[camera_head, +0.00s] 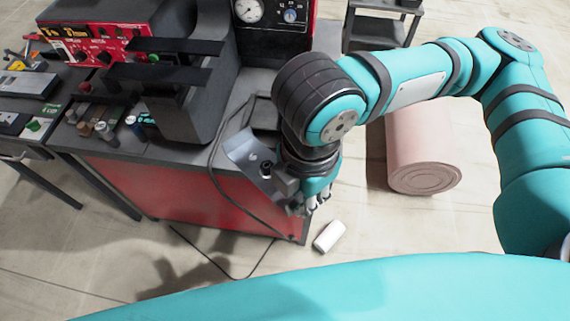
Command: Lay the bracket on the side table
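A grey bent metal piece (241,150), which may be the bracket, shows just left of my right wrist, over the front right part of the machine's bench. I cannot tell whether it rests on the bench or touches my gripper. My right gripper (308,204) points down at the bench's right front corner. Its fingers are small and partly hidden by the wrist, so I cannot tell whether it is open or shut. A dark table (378,32) at the top, right of the machine, may be the side table. My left gripper is out of view.
A red-and-black machine bench (195,190) with gauges fills the left centre. A dark table with tools (28,112) stands at far left. A pink roll (420,150) lies on the floor right of my wrist. A small white block (328,236) and a cable lie on the floor.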

